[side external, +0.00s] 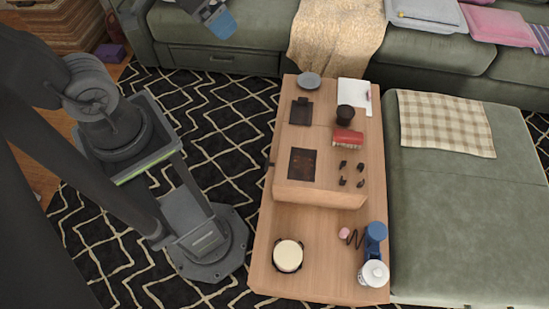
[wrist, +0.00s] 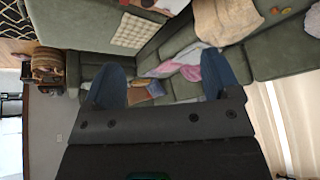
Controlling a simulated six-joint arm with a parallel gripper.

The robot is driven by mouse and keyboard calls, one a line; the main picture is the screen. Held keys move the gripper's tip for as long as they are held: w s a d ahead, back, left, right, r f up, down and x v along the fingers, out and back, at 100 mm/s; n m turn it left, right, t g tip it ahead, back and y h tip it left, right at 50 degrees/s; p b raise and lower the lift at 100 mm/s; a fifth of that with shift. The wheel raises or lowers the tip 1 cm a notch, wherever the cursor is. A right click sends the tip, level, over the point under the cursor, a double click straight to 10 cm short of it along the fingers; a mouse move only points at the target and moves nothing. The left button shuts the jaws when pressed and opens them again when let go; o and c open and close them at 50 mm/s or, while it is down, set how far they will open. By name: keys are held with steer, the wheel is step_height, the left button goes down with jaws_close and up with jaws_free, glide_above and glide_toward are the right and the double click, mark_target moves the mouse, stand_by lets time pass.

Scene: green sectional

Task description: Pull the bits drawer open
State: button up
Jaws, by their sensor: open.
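My gripper (side external: 220,22) shows in part at the top of the side external view, in front of the green sofa and well away from the table. In the wrist view its two blue fingers (wrist: 163,84) are spread apart with nothing between them. A wooden coffee table (side external: 318,245) has a raised wooden box section (side external: 318,193). A small dark knob (side external: 270,163) sticks out from the box's left side; I cannot tell for sure if this is the bits drawer. A closed drawer front (side external: 221,58) with a small pull is in the sofa base.
On the box stand a dark cup (side external: 345,115), a red brush-like object (side external: 348,138), several small black pieces (side external: 351,174) and a grey plate (side external: 309,80). A round cream-topped item (side external: 288,256) and a white-lidded jar (side external: 374,274) are lower.

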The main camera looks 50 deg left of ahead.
steer(key=shift+o, duration=0.4)
steer(key=w+a+f+m+y, duration=0.1)
steer(key=w+a+f+m, duration=0.1)
steer(key=w+f, duration=0.6)
steer(key=shift+w+a+f+g, duration=0.4)
steer(key=shift+a+f, duration=0.3)
steer(key=shift+a, duration=0.2)
steer(key=m+g+h, duration=0.2)
steer(key=m+h, duration=0.3)
steer(key=m, duration=0.2)
glide_toward(267, 163)
steer(key=x, duration=0.8)
steer(key=shift+f, duration=0.2)
steer(key=c, duration=1.3)
steer(key=shift+t, duration=0.3)
steer(key=s+a, duration=0.8)
steer(key=shift+s+a, duration=0.3)
steer(key=shift+a, duration=0.1)
